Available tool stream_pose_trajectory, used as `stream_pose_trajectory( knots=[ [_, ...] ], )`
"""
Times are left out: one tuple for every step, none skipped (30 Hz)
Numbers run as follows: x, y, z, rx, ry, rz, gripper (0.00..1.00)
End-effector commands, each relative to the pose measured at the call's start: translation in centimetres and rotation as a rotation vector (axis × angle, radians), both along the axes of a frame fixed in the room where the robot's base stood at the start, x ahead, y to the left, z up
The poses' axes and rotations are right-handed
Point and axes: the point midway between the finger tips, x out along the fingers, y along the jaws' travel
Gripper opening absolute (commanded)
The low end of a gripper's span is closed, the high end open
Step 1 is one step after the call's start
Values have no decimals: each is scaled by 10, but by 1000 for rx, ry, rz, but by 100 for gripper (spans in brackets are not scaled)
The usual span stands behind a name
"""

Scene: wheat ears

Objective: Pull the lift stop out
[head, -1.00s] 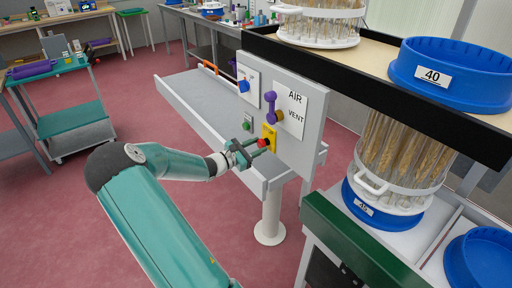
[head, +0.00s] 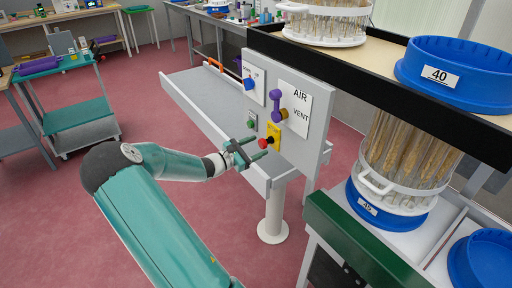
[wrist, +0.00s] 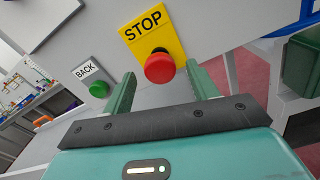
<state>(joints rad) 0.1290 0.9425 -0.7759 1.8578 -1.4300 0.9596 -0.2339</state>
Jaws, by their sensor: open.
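The lift stop is a red mushroom button (wrist: 159,67) on a yellow plate marked STOP (wrist: 152,35), on the grey upright panel. In the head view the red button (head: 265,143) sits low on the panel, beside my gripper's fingers. My gripper (head: 259,149) is open in front of the panel. In the wrist view the two green fingers of my gripper (wrist: 163,92) stand apart, one on each side below the red button. The button shows between and just beyond the fingertips. I cannot tell whether either finger touches it.
A green button marked BACK (wrist: 98,89) is left of the stop. A blue knob (head: 249,84) and a purple lever (head: 278,102) by the AIR and VENT label (head: 301,97) are above. A grey shelf (head: 202,93) extends left. Blue-based wheat holders stand right.

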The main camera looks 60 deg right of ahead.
Motion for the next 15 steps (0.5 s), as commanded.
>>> stream_pose_trajectory(
  knots=[
    [4, 6, 0, 1, -1, 3, 59],
    [7, 10, 0, 2, -1, 5, 59],
    [10, 16, 0, 1, -1, 6, 59],
    [12, 21, 0, 2, -1, 5, 59],
    [15, 27, 0, 1, -2, 6, 59],
    [19, 34, 0, 2, -2, 6, 59],
    [22, 40, 0, 1, -1, 7, 59],
    [25, 47, 0, 1, -1, 6, 59],
    [29, 54, 0, 2, 0, 6, 59],
    [32, 61, 0, 1, 1, 6, 59],
    [35, 67, 0, 1, 0, 4, 59],
    [39, 75, 0, 1, -1, 6, 59],
    [42, 80, 0, 1, -2, 6, 59],
    [45, 86, 0, 0, -1, 4, 59],
    [48, 93, 0, 1, -1, 6, 59]
  ],
)
